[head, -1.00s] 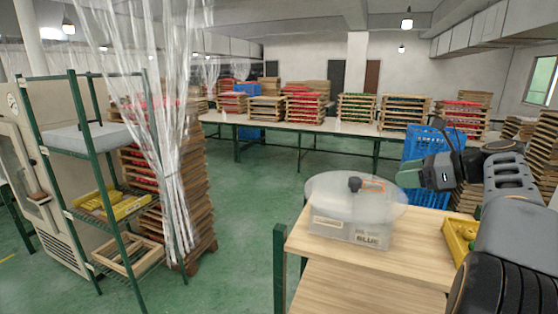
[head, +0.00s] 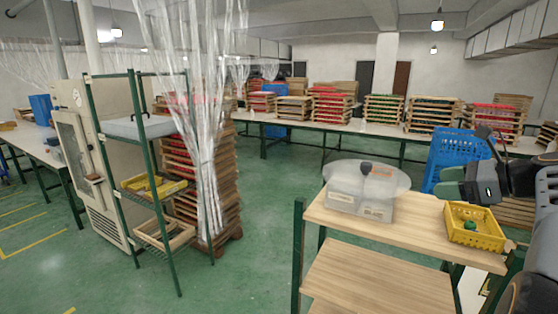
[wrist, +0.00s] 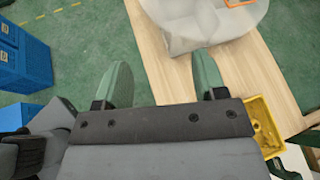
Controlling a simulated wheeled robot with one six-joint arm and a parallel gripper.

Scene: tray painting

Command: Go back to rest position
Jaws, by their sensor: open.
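My gripper (head: 452,182) is at the right in the head view, raised above the wooden stand. In the wrist view its two green fingers (wrist: 160,82) are spread apart with nothing between them. Below them are the floor and the edge of the wooden top (wrist: 160,62). A lidded translucent container (head: 360,205) stands on the wooden top (head: 415,228), left of my gripper. It also shows in the wrist view (wrist: 195,25), beyond the fingers. A yellow basket (head: 474,236) with a small green item sits on the right of the top.
A green-framed rack (head: 150,160) with a grey bin and yellow trays stands at the left, beside a plastic curtain (head: 205,120). Stacked trays (head: 384,108) line a long table behind. A blue crate (head: 455,158) is behind my gripper. Green floor (head: 265,220) is open between rack and stand.

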